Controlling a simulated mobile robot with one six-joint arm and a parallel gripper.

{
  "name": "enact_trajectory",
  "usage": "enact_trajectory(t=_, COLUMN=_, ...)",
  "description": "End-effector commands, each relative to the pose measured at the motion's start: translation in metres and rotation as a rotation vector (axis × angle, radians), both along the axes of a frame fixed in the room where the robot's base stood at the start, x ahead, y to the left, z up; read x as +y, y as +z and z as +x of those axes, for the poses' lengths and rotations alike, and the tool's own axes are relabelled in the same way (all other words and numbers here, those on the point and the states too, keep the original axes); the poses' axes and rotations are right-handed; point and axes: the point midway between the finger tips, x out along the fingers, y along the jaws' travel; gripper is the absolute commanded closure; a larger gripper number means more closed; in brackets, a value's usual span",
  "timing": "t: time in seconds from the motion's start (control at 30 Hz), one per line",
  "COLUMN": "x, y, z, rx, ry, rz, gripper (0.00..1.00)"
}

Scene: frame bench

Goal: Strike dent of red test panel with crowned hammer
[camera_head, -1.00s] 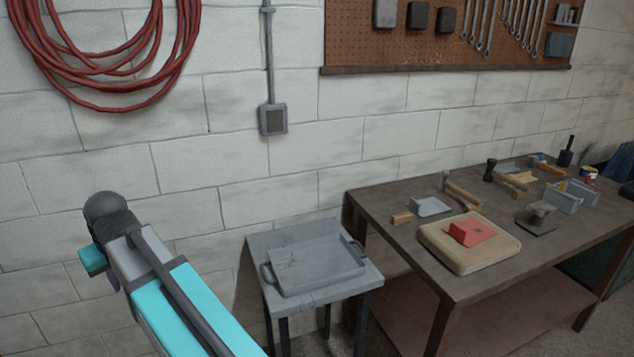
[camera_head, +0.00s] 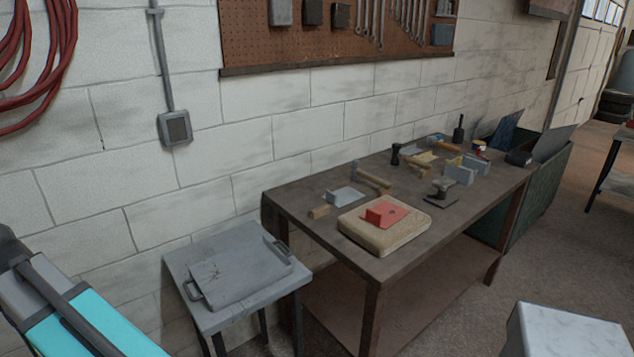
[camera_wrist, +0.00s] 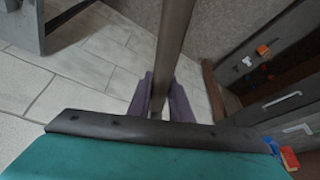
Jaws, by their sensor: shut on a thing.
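The red test panel (camera_head: 402,211) lies on a tan pad (camera_head: 374,241) near the front of the workbench. A small dark spot shows on the panel; I cannot tell whether it is the dent. My gripper (camera_wrist: 162,90) shows in the wrist view with purple jaws shut on a long, straight grey-brown bar (camera_wrist: 174,30). The bar looks like a tool handle and runs out of the top of that view, so its far end is hidden and I cannot confirm it is the crowned hammer. In the head view my gripper is out of sight, and the panel is well away from my arm.
The workbench (camera_head: 315,241) also carries a wood-handled hammer (camera_head: 374,180), a dark mallet (camera_head: 396,154), a dark stand (camera_head: 441,196) and grey bins (camera_head: 459,175). A small grey table (camera_head: 218,319) with a tray (camera_head: 240,273) stands left of it. A pale block (camera_head: 565,330) is at lower right.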

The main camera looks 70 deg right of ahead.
Motion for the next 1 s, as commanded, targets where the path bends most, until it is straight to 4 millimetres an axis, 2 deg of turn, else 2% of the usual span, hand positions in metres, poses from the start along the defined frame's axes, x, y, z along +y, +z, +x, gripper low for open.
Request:
enact_trajectory(t=0.23, x=-0.075, y=0.008, z=0.006, rx=0.003, ry=-0.153, rz=0.001, gripper=1.00)
enact_trajectory(t=0.47, x=-0.155, y=0.013, z=0.001, rx=0.007, ry=-0.319, rz=0.003, gripper=1.00)
enact_trajectory(t=0.77, x=-0.260, y=0.020, z=-0.020, rx=0.012, ry=-0.535, rz=0.004, gripper=1.00)
enact_trajectory(t=1.0, x=-0.341, y=0.025, z=-0.049, rx=0.013, ry=-0.708, rz=0.006, gripper=1.00)
